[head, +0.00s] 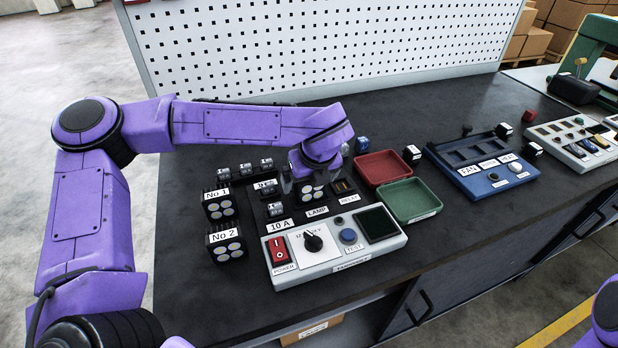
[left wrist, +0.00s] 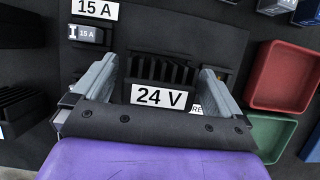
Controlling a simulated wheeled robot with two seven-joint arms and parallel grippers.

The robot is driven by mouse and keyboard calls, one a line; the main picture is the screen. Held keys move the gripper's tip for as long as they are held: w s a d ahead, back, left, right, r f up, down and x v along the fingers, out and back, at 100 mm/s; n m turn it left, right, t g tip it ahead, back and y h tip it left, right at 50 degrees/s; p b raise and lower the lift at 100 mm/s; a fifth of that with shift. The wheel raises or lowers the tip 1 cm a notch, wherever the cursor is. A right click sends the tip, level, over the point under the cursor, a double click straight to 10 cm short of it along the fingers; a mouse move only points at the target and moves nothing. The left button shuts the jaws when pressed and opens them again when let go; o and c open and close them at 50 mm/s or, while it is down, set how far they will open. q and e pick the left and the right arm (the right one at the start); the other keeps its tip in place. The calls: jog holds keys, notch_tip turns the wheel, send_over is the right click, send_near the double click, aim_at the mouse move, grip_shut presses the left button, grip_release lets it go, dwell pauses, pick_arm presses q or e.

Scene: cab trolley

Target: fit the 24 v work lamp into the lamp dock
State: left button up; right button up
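The 24 V work lamp (left wrist: 162,70) is a black finned block with a white 24 V label, between my left gripper's fingers in the left wrist view. In the head view its pale round lenses (head: 312,193) show below the gripper, at the lamp dock behind the LAMP label (head: 317,211). My left gripper (head: 311,180) is over the lamp, fingers down. In the left wrist view the gripper (left wrist: 160,75) is open, with a narrow gap at each side of the lamp. The dock is mostly hidden, and I cannot tell how deep the lamp sits. My right gripper is out of view.
Lamps No 1 (head: 220,206) and No 2 (head: 226,244) stand to the left. The grey tester panel (head: 335,256) lies in front. A red tray (head: 381,168) and a green tray (head: 411,201) are close on the right. A pegboard (head: 330,45) stands behind.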

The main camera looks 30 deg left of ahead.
pick_arm(q)
jog(key=b+v, duration=0.1)
jog(key=v, duration=0.9)
jog(key=shift+r, duration=0.3)
